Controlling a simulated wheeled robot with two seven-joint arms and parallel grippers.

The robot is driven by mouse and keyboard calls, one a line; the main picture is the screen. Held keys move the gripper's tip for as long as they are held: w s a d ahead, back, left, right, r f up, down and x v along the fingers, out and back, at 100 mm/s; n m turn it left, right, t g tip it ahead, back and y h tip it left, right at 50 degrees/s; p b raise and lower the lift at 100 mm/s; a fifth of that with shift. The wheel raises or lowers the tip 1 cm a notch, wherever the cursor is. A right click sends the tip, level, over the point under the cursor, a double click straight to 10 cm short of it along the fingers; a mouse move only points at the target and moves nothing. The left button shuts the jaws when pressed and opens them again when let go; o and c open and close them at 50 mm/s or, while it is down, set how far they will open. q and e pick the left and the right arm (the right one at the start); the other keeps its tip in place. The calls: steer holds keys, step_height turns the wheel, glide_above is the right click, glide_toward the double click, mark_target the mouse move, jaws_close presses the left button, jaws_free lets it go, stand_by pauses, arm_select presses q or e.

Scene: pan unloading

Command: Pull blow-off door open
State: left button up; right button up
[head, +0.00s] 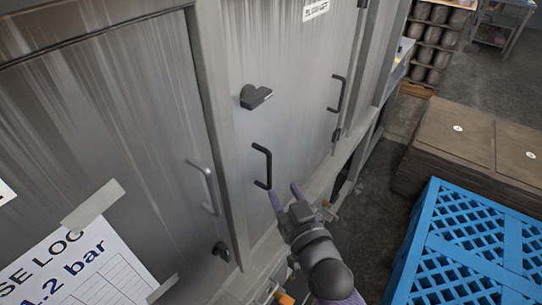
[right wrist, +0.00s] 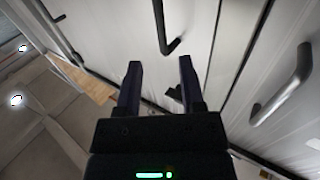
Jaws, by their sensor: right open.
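The grey metal door (head: 295,100) in the middle of the head view carries a small white label (head: 315,9) at its top, whose print is hard to read. It has a black bar handle (head: 268,160) low on its left side and another black handle (head: 338,93) on its right side. The door looks shut. My right gripper (head: 285,195) is open and empty, just below and right of the lower-left handle, apart from it. In the right wrist view, a dark handle (right wrist: 162,28) lies beyond the open fingers (right wrist: 160,75). My left gripper is not in view.
A dark knob-like fitting (head: 255,96) juts from the middle door. A blue crate (head: 470,240) and brown boxes (head: 455,140) stand at right, with floor between.

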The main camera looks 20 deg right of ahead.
mark_target(270, 170)
steer(key=w, duration=0.8)
steer(key=shift+w+a+f+b, duration=0.1)
steer(key=shift+w+a+b, duration=0.1)
steer(key=shift+a+b, duration=0.2)
jaws_close()
stand_by(0.7)
